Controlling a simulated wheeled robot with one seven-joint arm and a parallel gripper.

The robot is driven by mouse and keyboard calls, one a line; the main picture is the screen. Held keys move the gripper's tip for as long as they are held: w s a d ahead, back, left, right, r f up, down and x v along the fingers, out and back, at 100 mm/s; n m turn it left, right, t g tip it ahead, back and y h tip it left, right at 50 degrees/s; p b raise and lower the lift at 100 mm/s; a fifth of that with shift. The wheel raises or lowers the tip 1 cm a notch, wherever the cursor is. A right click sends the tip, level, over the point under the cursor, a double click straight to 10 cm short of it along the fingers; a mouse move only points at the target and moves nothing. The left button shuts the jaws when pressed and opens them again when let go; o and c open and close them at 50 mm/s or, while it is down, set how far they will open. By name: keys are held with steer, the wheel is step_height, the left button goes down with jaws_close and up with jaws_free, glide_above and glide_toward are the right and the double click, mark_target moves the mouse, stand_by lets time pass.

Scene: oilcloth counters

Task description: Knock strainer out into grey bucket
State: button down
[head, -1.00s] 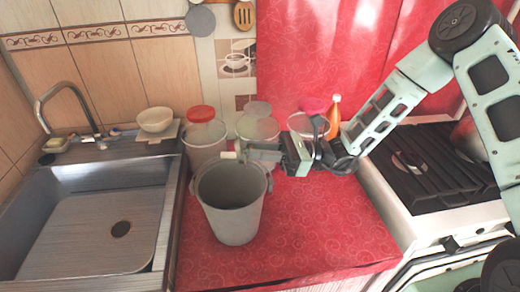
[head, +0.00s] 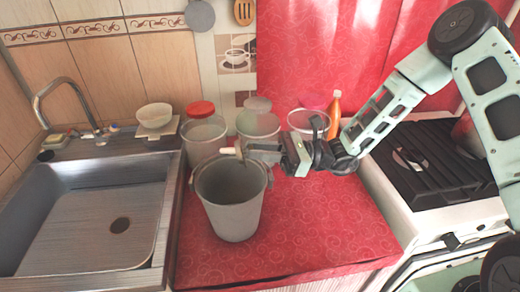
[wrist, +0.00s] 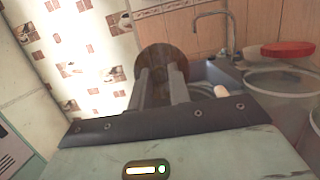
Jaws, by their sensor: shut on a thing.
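The grey bucket (head: 232,215) stands upright on the red counter, in the head view; its floor is hidden in shadow. My gripper (head: 256,150) is above the bucket's back right rim, its fingers pointing left. It also shows in the wrist view (wrist: 162,85), shut on the strainer. The strainer's round brownish part (wrist: 150,60) shows beyond the fingertips in the wrist view.
Clear containers, one with a red lid (head: 201,108), stand close behind the bucket. An orange bottle (head: 334,112) stands back right. A sink (head: 85,215) is at left, with a white bowl (head: 154,116) behind it. A stove (head: 430,170) is at right. The front right counter is clear.

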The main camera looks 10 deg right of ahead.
steer(key=shift+r+p, duration=0.45)
steer(key=shift+r, duration=0.2)
steer(key=shift+f+b, duration=0.35)
steer(key=shift+f, duration=0.4)
